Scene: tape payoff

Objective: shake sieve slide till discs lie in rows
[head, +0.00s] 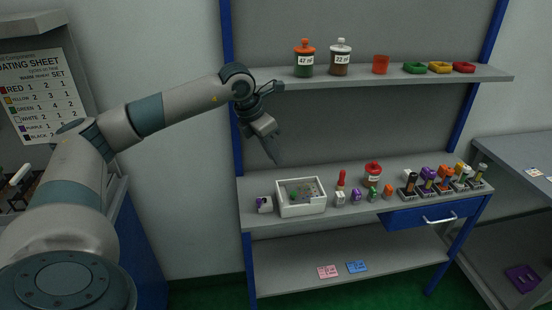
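A white open box (302,211) stands on the shelf's middle board, left of centre. Small coloured pieces (306,192), some green, lie inside on a grey floor; they are too small to tell if they are discs in rows. I cannot tell if this box is the sieve slide. My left gripper (274,156) hangs above and to the left of the box, apart from it, pointing down. Its fingers overlap from this angle, so its opening is unclear. My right gripper is not in view.
An upper shelf (350,80) with jars and coloured trays overhangs behind. A blue drawer (425,215) hangs below right.

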